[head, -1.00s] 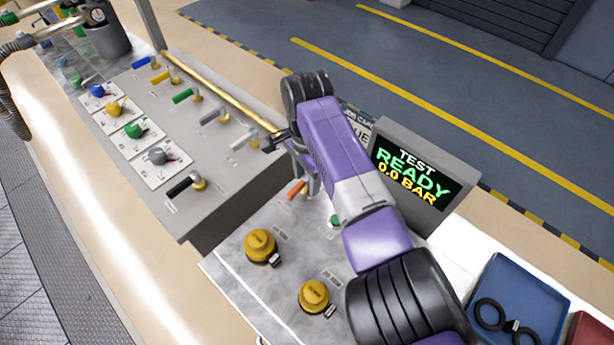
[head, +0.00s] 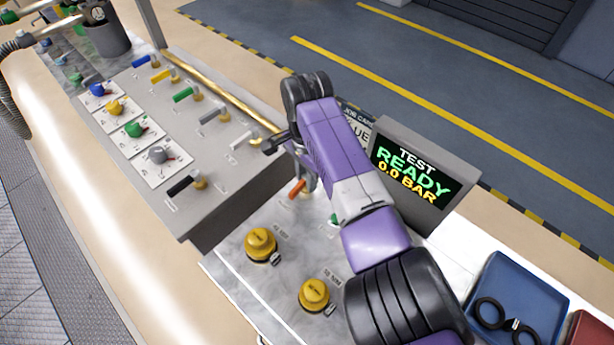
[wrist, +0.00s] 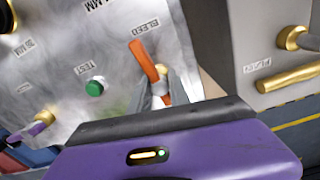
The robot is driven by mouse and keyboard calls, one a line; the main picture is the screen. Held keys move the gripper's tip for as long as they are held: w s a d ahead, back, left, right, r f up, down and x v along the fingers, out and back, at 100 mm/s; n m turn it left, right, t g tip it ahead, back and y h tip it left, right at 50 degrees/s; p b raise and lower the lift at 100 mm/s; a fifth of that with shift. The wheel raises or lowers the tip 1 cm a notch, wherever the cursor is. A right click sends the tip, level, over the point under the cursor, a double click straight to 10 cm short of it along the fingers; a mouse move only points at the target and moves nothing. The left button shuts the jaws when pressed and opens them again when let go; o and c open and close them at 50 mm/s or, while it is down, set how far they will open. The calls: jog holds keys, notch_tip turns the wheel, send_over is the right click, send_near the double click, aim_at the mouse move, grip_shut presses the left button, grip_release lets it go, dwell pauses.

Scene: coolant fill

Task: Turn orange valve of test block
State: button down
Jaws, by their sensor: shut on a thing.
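The orange valve handle (head: 297,188) is on the metal top of the test block (head: 228,262), partly behind my arm. In the wrist view the orange lever (wrist: 146,62) slants beside a label reading BLEED. My gripper (wrist: 163,84) is shut on the orange valve, its grey fingers around the lever near its pivot. In the head view my gripper (head: 308,180) comes down onto the valve from above, and the fingertips are partly hidden. A green button (wrist: 95,87) labelled TEST is beside it.
Two yellow knobs (head: 261,244) stand on the test block. A screen (head: 414,178) reads TEST READY 0.0 BAR. A grey panel (head: 190,130) with coloured valves and a brass pipe (head: 222,95) is at left. A blue tray (head: 517,300) holds black rings.

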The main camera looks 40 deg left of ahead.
jog(key=n, duration=0.3)
jog(key=shift+n, duration=0.4)
jog(key=n, duration=0.4)
jog(key=shift+a+n, duration=0.1)
jog(key=shift+n, duration=0.2)
jog(key=n, duration=0.4)
jog(key=shift+n+b, duration=0.3)
jog(key=shift+n, duration=1.8)
jog(key=c, duration=1.2)
grip_release()
